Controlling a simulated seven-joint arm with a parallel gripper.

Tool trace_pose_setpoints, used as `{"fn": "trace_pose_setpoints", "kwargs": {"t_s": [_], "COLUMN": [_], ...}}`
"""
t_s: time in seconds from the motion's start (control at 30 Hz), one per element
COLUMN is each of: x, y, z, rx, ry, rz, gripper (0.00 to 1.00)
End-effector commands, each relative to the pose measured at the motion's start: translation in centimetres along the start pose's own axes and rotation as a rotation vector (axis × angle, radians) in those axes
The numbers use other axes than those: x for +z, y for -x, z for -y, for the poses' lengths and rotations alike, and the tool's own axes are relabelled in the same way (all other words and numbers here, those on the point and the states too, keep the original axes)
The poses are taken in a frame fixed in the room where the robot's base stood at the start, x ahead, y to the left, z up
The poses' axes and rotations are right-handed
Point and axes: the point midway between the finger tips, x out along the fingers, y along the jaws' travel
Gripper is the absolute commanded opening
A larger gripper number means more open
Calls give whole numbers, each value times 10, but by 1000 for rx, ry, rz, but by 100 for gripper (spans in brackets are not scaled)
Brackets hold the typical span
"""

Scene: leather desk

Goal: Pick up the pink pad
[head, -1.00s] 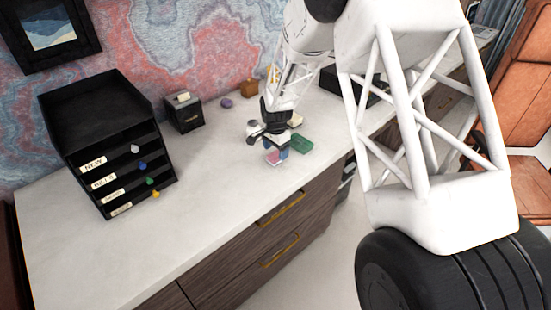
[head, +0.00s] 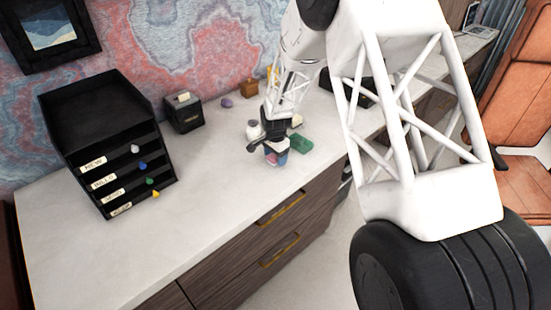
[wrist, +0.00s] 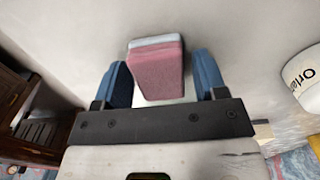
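The pink pad (wrist: 158,72) is a small block with a pink top and a pale layer at its far edge. In the wrist view it lies between the two blue fingertips of my gripper (wrist: 163,82), with a visible gap on each side. In the head view, my gripper (head: 276,157) is low over the desk near its front edge. There the pad (head: 271,158) shows only as a small pink patch, mostly hidden by the gripper. My gripper is open around the pad and is not seen touching it.
A green block (head: 302,143) lies close to the right of my gripper. A white cup-like container (wrist: 307,77) with lettering stands at the right in the wrist view. A black drawer organiser (head: 110,140) and a black box (head: 184,112) stand left. The desk's left front is clear.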

Motion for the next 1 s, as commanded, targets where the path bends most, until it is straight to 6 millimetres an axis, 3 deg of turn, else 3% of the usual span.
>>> {"fn": "trace_pose_setpoints", "kwargs": {"t_s": [0.03,0.3,0.67,1.0], "x": [0,0,0,0], "y": [0,0,4,37], "z": [0,0,0,0], "rx": [0,0,-1,-2], "ry": [0,0,0,0], "rz": [0,0,0,-1], "gripper": [58,20,20,20]}}
